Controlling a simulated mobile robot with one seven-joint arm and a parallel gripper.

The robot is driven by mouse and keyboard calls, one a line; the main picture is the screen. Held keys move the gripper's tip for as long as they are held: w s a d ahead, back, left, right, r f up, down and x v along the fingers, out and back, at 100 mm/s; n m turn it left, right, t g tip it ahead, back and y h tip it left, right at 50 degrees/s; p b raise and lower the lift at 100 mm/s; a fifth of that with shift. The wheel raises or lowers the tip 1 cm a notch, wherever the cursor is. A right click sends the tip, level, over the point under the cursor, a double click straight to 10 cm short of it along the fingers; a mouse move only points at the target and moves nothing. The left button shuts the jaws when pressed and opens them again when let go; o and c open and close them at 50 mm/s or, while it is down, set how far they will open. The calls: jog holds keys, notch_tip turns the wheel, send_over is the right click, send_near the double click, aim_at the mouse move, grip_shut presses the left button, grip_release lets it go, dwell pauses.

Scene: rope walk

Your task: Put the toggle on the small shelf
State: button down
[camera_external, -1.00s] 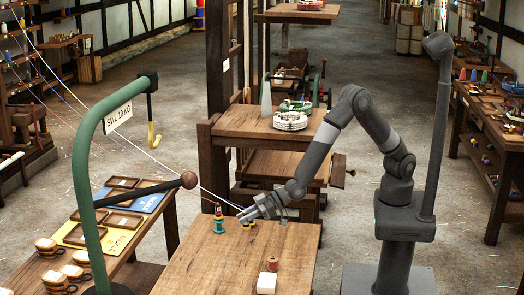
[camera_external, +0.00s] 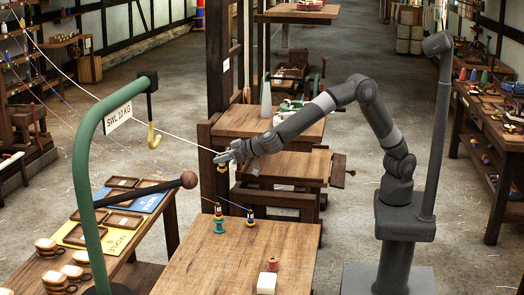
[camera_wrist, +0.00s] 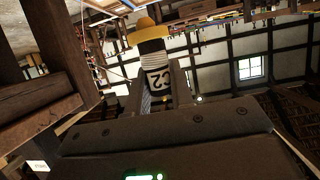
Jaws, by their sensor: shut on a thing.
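My gripper (camera_external: 221,159) is raised in front of the dark wooden post, left of the middle wooden shelf. It is shut on a small piece with a wide yellow end (camera_wrist: 146,30), a black part and a pale ribbed body marked "C2". Only the yellow end of this piece (camera_external: 222,169) shows below my fingers in the external view. I cannot tell for certain that it is the toggle. A pale line from the upper left runs to my gripper. Stacked wooden shelves (camera_external: 238,121) stand behind; I cannot tell which is the small shelf.
A red spool (camera_external: 272,264) and a white block (camera_external: 266,283) are nearby. A green crane arm (camera_external: 85,180) stands left.

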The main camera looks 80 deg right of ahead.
jog(key=w+d+r+m+g+h, duration=0.2)
jog(key=d+r+m+h, duration=0.45)
jog(key=d+r, duration=0.65)
jog(key=s+d+r+m+g+h, duration=0.3)
jog(key=d, duration=0.5)
jog(key=s+d+r+m+g+h, duration=0.2)
jog(key=s+d+r+m+g, duration=0.15)
jog(key=d, duration=0.35)
jog(key=shift+n+t, duration=0.4)
jog(key=shift+t, duration=0.05)
jog(key=f, duration=0.9)
jog(key=shift+s+d+f, duration=0.15)
jog(key=shift+s+d, duration=0.05)
jog(key=shift+d, duration=0.05)
jog(key=shift+f, duration=0.1)
jog(key=c, duration=1.3)
grip_release()
jog(key=shift+o, duration=0.2)
